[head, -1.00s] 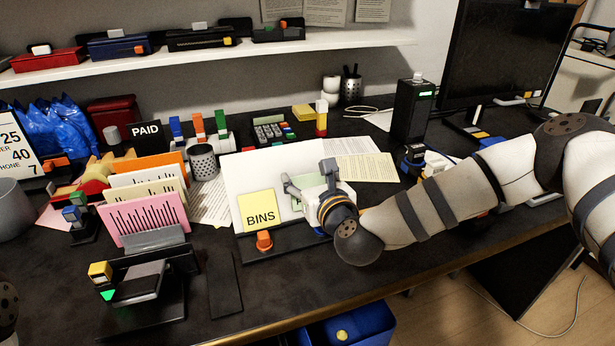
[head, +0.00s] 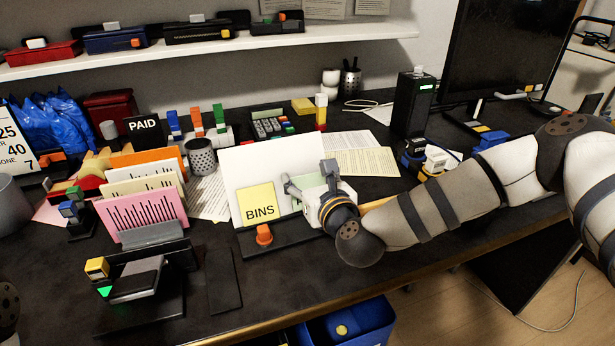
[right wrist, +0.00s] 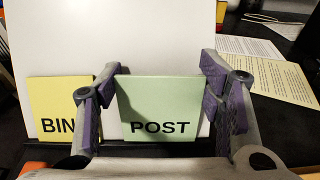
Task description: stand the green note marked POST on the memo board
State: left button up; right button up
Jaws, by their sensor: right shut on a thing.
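The green note marked POST (right wrist: 158,108) stands upright between the fingers of my right gripper (right wrist: 160,92), which is shut on its side edges. In the head view only a pale green strip of the note (head: 297,208) shows beside my right gripper (head: 308,188). The white memo board (head: 265,165) stands right behind the note. The note's lower edge is close to the board's black ledge (head: 285,240); I cannot tell whether they touch. My left gripper is out of view.
A yellow BINS note (head: 257,203) stands on the board, left of the green note, close to one finger. An orange clip (head: 264,235) is on the ledge. A pink card (head: 143,215) and other cards stand left.

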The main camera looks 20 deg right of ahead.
jog(key=shift+s+f, duration=0.15)
jog(key=o, duration=0.9)
jog(key=shift+s, duration=0.1)
jog(key=s, duration=0.4)
jog(key=s+r, duration=0.1)
jog(key=s, duration=0.2)
jog(key=s+r, duration=0.1)
jog(key=s, duration=0.3)
jog(key=shift+s+d+r, duration=0.15)
jog(key=shift+s+d, duration=0.05)
jog(key=shift+s, duration=0.1)
